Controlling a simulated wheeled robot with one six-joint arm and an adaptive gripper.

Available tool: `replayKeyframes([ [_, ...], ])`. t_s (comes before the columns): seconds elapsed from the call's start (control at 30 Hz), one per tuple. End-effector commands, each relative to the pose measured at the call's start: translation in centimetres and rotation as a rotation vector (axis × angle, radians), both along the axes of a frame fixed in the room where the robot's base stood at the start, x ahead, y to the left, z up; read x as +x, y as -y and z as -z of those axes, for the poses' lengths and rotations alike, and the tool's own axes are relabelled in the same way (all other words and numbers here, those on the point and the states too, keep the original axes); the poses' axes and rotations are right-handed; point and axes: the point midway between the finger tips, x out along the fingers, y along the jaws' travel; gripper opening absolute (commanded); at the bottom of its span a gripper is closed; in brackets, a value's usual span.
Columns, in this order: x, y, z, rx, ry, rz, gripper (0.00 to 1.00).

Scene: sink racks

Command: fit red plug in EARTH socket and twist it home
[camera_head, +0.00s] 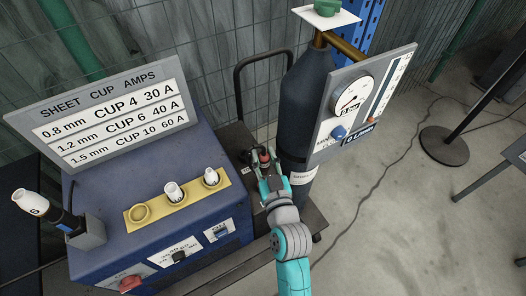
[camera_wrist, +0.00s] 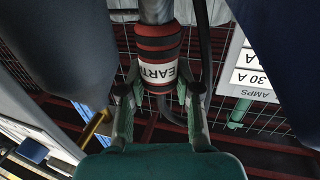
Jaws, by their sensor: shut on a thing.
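The red plug (camera_head: 264,157) is held at the tip of my gripper (camera_head: 269,172), between the blue machine and the gas bottle. In the wrist view the red and black banded plug (camera_wrist: 158,42) has a white label reading "EART", the rest cut off. The fingers of my gripper (camera_wrist: 160,92) close on both sides of its lower part. A grey metal part shows at the plug's upper end; I cannot tell whether it touches anything. The EARTH socket cannot be made out in either view.
The blue machine (camera_head: 163,203) stands left, with a yellow cup holder (camera_head: 155,214) and a torch (camera_head: 66,218) on it. The dark gas bottle (camera_head: 307,95) with its gauge panel (camera_head: 362,105) stands close at the right. A wire mesh wall (camera_head: 215,55) is behind.

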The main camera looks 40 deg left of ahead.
Motion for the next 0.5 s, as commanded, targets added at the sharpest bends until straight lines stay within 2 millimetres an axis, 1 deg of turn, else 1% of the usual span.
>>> replayKeyframes([
  [0.33, -0.06, 0.14, -0.04, 0.000, 0.001, 0.000, 0.00],
  [0.5, -0.07, 0.12, 0.80, -0.001, 0.001, -0.002, 0.00],
])
